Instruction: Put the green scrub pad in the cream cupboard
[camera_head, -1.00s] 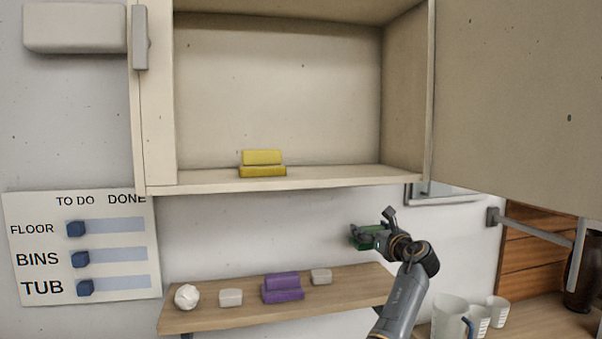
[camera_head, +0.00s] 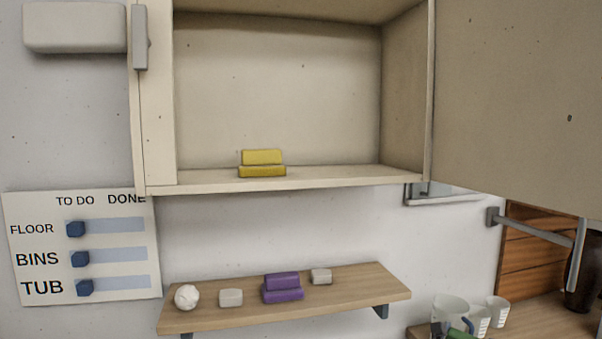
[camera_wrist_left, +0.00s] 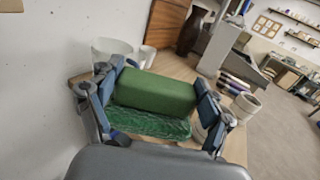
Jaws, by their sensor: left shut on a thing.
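The green scrub pad (camera_wrist_left: 155,92) is held between the two fingers of my left gripper (camera_wrist_left: 158,98) in the left wrist view, with a darker green layer along its lower side. A yellow sponge (camera_head: 262,164) sits on the cupboard floor. The held pad is below and to the right of the cupboard. My right gripper is not in view.
A wooden shelf (camera_head: 345,288) below the cupboard holds a white ball (camera_head: 186,297), a purple sponge (camera_head: 283,288) and two pale blocks. White cups (camera_head: 497,309) stand on the counter at lower right. The cupboard floor is clear on both sides of the yellow sponge.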

